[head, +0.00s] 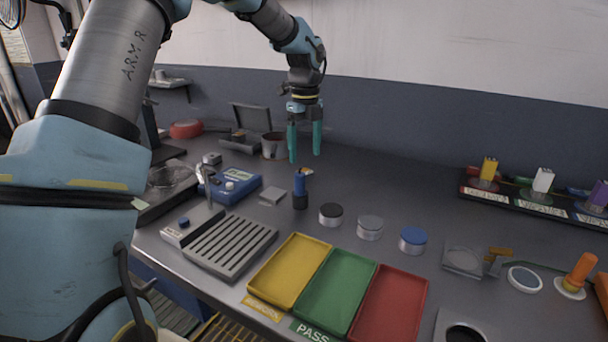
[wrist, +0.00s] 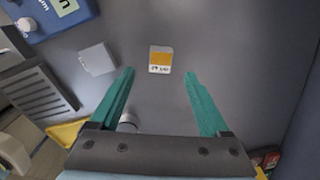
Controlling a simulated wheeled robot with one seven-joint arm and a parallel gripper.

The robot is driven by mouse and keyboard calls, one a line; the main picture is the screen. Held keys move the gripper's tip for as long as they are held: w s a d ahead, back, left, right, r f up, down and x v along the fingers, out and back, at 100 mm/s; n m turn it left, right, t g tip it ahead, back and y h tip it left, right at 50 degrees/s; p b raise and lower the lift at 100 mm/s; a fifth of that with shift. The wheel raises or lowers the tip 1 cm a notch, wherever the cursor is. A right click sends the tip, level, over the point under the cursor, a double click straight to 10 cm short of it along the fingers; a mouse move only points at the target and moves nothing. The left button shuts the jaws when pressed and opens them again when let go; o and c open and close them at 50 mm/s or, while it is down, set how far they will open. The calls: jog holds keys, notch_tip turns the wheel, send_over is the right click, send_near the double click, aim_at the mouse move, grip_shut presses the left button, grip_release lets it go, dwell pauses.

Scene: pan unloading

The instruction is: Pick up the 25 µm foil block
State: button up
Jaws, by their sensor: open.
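A small flat block with an orange and white face (wrist: 161,59) lies on the grey bench; I take it to be the foil block. Its dark print is too small to read surely. It shows in the wrist view just beyond and between the fingertips. In the head view, a small orange and white patch of it (head: 306,171) shows on the bench below the fingers. My gripper (head: 305,157) hangs above it, pointing down, with its two green fingers apart and nothing between them; it also shows in the wrist view (wrist: 159,74).
A grey square plate (wrist: 97,58) and a blue device (head: 237,186) lie nearby. Round tins, a slotted rack (head: 230,246) and yellow, green and red trays (head: 336,292) are nearer the front. A cup (head: 273,146) stands behind left.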

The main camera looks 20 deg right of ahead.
aim_at(305, 171)
jog(key=shift+f+p, duration=0.85)
jog(key=shift+f, duration=2.1)
grip_shut()
